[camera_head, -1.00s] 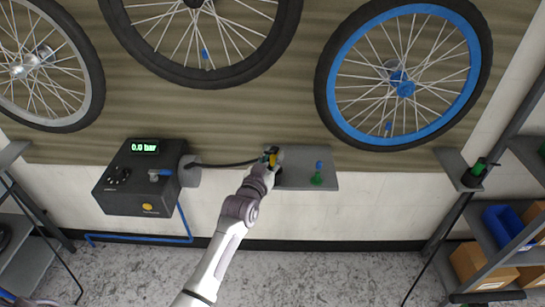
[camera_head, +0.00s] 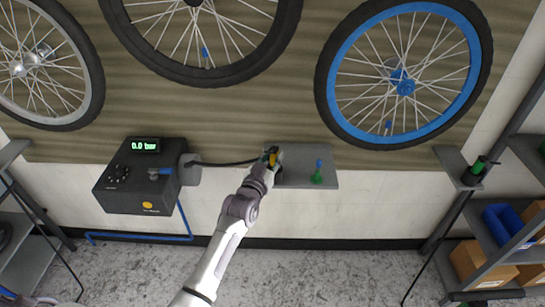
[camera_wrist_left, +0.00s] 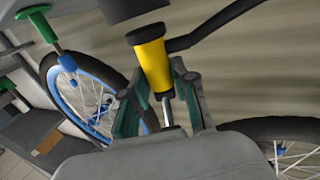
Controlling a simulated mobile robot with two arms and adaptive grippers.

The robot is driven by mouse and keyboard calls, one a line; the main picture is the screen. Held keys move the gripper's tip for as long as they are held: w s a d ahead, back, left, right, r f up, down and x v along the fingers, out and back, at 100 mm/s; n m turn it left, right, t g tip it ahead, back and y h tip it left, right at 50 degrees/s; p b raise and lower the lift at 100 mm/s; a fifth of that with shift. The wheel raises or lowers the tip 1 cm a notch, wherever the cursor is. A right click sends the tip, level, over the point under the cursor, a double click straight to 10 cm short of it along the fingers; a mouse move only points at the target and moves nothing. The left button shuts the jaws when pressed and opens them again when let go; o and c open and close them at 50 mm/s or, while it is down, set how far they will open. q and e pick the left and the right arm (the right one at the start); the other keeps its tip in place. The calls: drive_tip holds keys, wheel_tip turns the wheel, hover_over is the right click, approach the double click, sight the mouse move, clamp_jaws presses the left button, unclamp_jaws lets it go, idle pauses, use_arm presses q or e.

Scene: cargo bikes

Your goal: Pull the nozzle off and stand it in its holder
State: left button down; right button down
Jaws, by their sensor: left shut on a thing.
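In the left wrist view the nozzle stands between the fingers (camera_wrist_left: 165,100), with a metal stem running down toward the palm. Whether the nozzle touches the shelf, and where its holder is, I cannot tell; the gripper covers that spot. My right gripper is out of view.
A black pump box (camera_head: 135,178) reading 0.0 bar hangs at left, its hose running to my gripper. A green piece with a blue top (camera_head: 318,172) stands on the shelf's right part. Wheels hang above: a black-tyred one (camera_head: 205,80) and a blue-rimmed one (camera_head: 385,135).

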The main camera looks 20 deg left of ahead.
use_arm(q)
drive_tip(key=shift+f, duration=0.15)
idle(0.4)
drive_tip(key=shift+f, duration=0.1)
drive_tip(key=shift+f+b, duration=0.55)
drive_tip(key=shift+f, duration=0.1)
drive_tip(key=c, duration=0.7)
unclamp_jaws()
